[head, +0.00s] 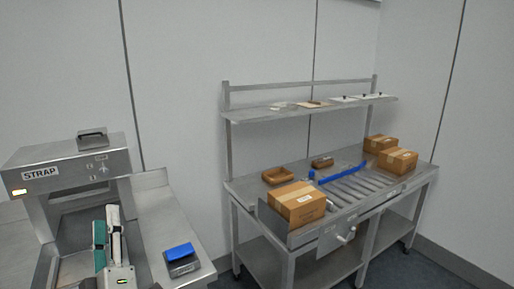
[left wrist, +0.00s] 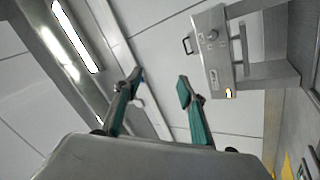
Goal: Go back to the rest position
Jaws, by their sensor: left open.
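My left gripper (head: 106,225) is at the lower left of the head view, in front of the strapping machine marked STRAP (head: 75,165). In the left wrist view, its two green-padded fingers (left wrist: 160,85) are spread apart with nothing between them. The machine also shows in the left wrist view (left wrist: 212,50), tilted and beyond the fingers. My right gripper is in neither view.
A blue-topped device (head: 181,258) sits on the steel table right of my left gripper. A steel bench (head: 245,187) with rollers stands further right. It carries a cardboard box (head: 298,202), more boxes (head: 397,160), a brown tray (head: 277,176) and an upper shelf (head: 300,107).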

